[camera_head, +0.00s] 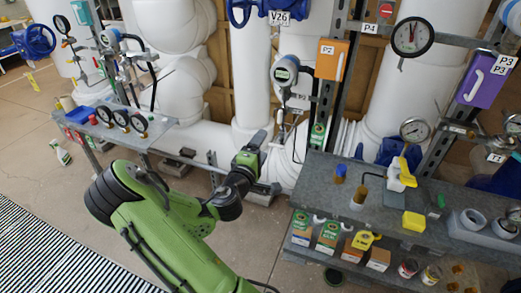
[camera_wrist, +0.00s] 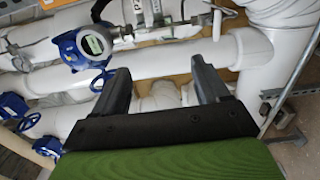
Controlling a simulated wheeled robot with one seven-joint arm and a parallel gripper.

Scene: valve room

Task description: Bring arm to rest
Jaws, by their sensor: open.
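My gripper (camera_wrist: 162,80) is open in the wrist view, with its two dark fingers apart and nothing between them. White pipes lie beyond the fingers. In the head view my green arm is folded and raised, and my gripper (camera_head: 258,140) is at its far end, between the left and right benches, in front of the white pipes. The fingers are small there and partly hidden by the wrist.
A left shelf (camera_head: 155,132) carries several gauges. A blue transmitter (camera_wrist: 88,46) is near the left finger. Floor (camera_head: 60,185) at left is mostly clear.

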